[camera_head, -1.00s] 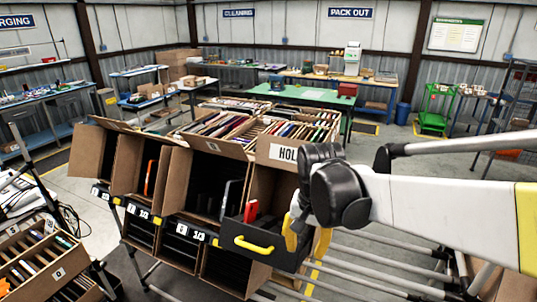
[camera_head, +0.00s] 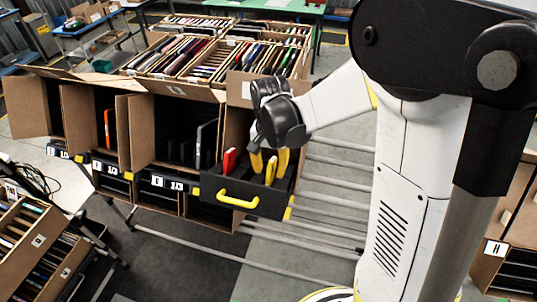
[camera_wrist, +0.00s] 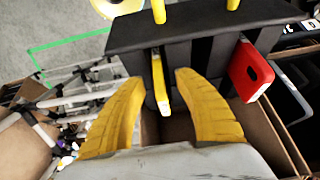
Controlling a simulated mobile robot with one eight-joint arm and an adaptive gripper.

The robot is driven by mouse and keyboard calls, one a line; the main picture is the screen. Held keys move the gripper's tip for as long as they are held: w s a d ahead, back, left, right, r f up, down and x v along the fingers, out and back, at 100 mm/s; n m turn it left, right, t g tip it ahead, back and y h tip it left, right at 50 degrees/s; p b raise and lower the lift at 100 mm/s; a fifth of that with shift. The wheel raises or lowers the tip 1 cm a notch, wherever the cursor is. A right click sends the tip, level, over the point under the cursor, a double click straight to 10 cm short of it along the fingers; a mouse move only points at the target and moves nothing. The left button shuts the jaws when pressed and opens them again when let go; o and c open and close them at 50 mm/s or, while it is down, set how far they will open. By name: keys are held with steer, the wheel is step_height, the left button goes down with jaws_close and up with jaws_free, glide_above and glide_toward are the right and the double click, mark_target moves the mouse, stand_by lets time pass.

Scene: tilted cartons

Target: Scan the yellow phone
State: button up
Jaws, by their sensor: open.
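The yellow phone (camera_wrist: 160,82) stands on edge in a slot of the black pulled-out drawer (camera_wrist: 205,28). In the wrist view its near end lies between the two yellow fingers of my gripper (camera_wrist: 155,77), with a gap on each side. The fingers are open and hold nothing. In the head view my gripper (camera_head: 270,160) points down over the drawer (camera_head: 272,207), and the yellow phone (camera_head: 270,173) shows between the fingers, partly hidden. I cannot tell how deep the fingertips reach. No scanner can be made out.
A red phone (camera_head: 229,161) stands in the same drawer, left of the yellow one; it also shows in the wrist view (camera_wrist: 251,71). The drawer has a yellow handle (camera_head: 238,203). Tilted cartons (camera_head: 140,135) stand left, one holding an orange device (camera_head: 108,130). Packed cartons (camera_head: 190,55) are behind.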

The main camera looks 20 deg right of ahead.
steer(key=shift+s+f, duration=0.2)
steer(key=shift+f, duration=0.6)
steer(key=shift+w+f, duration=0.25)
steer(key=shift+f, duration=0.1)
steer(key=shift+s+r, duration=0.1)
steer(key=shift+s, duration=0.05)
jaws_close()
steer(key=shift+w+d+r+p, duration=0.5)
steer(key=shift+w+r+p, duration=0.3)
steer(key=shift+r, duration=0.75)
steer(key=shift+w+d+r+p, duration=0.5)
steer(key=shift+r+p, duration=0.45)
steer(key=shift+r, duration=0.6)
steer(key=shift+w+d+r+p, duration=0.45)
steer(key=shift+w+r+p, duration=0.4)
steer(key=shift+r, duration=0.7)
steer(key=shift+s, duration=0.1)
